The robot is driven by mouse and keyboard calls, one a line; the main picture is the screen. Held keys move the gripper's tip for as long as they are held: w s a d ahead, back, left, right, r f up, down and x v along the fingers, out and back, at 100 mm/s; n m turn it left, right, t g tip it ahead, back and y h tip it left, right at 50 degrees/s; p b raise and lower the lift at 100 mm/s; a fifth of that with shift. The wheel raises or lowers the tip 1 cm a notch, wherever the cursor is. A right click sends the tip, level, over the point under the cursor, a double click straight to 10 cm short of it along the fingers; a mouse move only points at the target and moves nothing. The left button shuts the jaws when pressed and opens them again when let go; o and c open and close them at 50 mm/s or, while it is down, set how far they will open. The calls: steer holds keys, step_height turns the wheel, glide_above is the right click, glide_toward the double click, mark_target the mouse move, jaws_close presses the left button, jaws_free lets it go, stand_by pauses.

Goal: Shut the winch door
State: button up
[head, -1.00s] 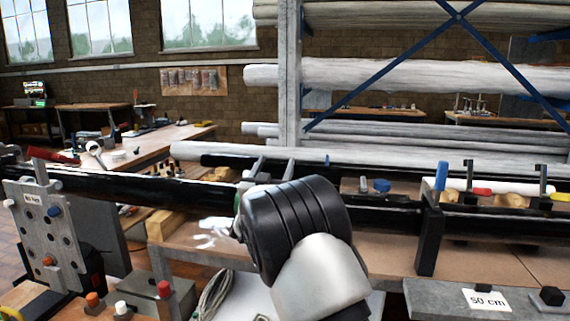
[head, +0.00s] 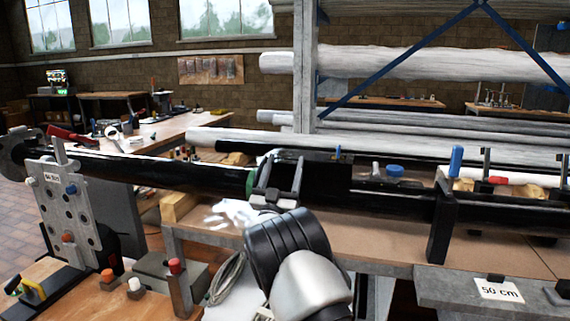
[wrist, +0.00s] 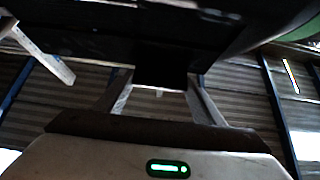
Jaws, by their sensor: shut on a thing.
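The long black mast (head: 385,203) lies across the bench, with a green band (head: 250,182) beside my gripper. My gripper (head: 279,178) is at the mast's near side in the head view, its two grey fingers pointing up and away. In the wrist view my gripper (wrist: 160,88) is shut on a dark flat piece (wrist: 160,76) at the mast's underside. This piece looks to be the winch door, but its edges and hinge are too dark to make out. The wrist view also shows the green band (wrist: 296,28) at the upper right.
A grey clamp plate (head: 68,205) holds the mast's left end. A black upright support (head: 440,228) with a blue handle stands to the right. A 50 cm label (head: 497,290) is on the front bench. Racked tubes (head: 400,64) lie behind.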

steer(key=shift+d+f, duration=0.1)
steer(key=shift+f, duration=0.25)
steer(key=o, duration=1.3)
steer(key=shift+w, duration=0.1)
steer(key=shift+o, duration=1.1)
steer(key=shift+r, duration=0.1)
steer(key=p+v, duration=0.1)
steer(key=v, duration=1.6)
steer(key=shift+s+p, duration=0.25)
steer(key=shift+p, duration=0.15)
